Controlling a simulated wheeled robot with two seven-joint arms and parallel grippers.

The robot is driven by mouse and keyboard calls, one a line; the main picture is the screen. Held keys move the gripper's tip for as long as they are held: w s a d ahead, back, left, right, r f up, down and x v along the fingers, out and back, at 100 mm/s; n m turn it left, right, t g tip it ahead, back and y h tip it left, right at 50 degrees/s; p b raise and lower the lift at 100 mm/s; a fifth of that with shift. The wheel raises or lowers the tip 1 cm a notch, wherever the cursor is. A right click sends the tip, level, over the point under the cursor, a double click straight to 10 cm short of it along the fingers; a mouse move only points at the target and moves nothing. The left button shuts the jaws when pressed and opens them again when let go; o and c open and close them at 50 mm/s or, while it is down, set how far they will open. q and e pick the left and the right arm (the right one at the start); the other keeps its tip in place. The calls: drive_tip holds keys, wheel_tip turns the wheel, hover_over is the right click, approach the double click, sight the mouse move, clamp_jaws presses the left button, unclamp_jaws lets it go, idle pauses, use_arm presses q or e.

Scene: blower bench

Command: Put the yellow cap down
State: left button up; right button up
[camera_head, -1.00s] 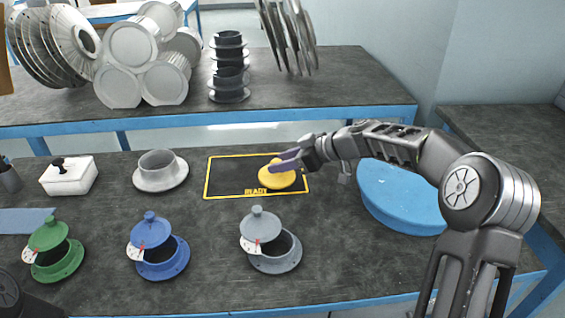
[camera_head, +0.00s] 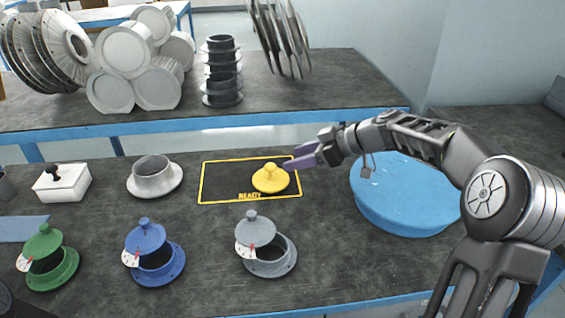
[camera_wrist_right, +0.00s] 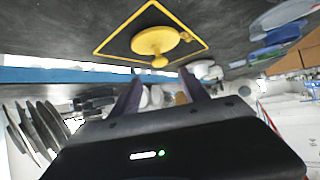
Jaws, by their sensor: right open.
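The yellow cap (camera_head: 270,178) sits knob-up on the dark mat with the yellow outline and the word READY (camera_head: 222,187), in its right half. It also shows in the right wrist view (camera_wrist_right: 155,41), with its knob toward the fingers. My right gripper (camera_head: 299,157) is open and empty, up and to the right of the cap and apart from it. In the right wrist view its two purple fingers (camera_wrist_right: 158,92) stand apart with nothing held between them. My left gripper is not in the head view.
A blue round lid-like object (camera_head: 400,205) lies under my right arm. Green (camera_head: 48,262), blue (camera_head: 155,258) and grey (camera_head: 268,250) flanged housings with tilted caps stand in front. A grey-white flange (camera_head: 154,180) and a white box (camera_head: 62,184) stand left of the mat.

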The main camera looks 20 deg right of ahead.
drive_tip(key=shift+v, duration=2.3)
